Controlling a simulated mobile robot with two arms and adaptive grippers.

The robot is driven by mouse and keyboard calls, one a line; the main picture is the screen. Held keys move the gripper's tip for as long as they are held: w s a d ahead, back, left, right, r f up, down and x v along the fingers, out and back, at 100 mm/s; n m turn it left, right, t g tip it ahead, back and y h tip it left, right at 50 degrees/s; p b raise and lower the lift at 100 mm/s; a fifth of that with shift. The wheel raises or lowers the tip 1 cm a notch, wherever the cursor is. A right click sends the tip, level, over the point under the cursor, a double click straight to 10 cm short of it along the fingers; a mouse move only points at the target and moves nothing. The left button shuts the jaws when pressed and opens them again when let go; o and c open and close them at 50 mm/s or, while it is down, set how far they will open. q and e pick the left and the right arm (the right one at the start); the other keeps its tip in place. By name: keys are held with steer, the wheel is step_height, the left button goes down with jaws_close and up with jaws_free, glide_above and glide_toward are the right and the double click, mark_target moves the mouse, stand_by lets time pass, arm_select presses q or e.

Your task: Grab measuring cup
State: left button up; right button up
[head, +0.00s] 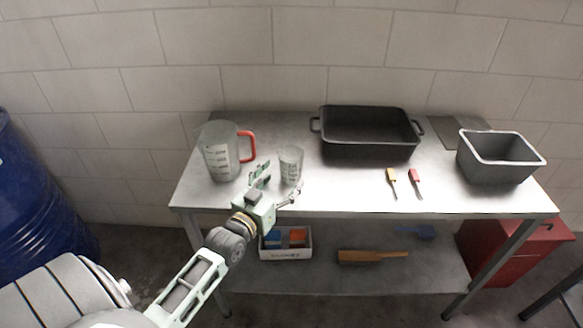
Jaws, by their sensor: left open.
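A large clear measuring cup (219,155) with dark markings and a red handle stands upright at the left end of the grey metal table (345,190). A smaller clear measuring cup (291,164) with dark markings stands upright to its right. My left gripper (279,182) is open at the table's front edge, just in front of the small cup. One finger is at the small cup's left, the other near its lower right. Whether a finger touches the small cup I cannot tell. My right gripper is not in view.
A black roasting pan (368,150) and a grey bin (498,165) stand to the right. Two small brushes (392,181) (414,182) lie in front of the pan. A lower shelf holds a white box (286,254) and a wooden tool (370,256). A blue barrel (35,200) stands left.

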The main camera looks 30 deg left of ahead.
mark_target(286, 174)
arm_select(q)
steer(key=w, duration=0.3)
steer(key=shift+a, duration=0.1)
steer(key=shift+w, duration=0.25)
steer(key=c, duration=1.3)
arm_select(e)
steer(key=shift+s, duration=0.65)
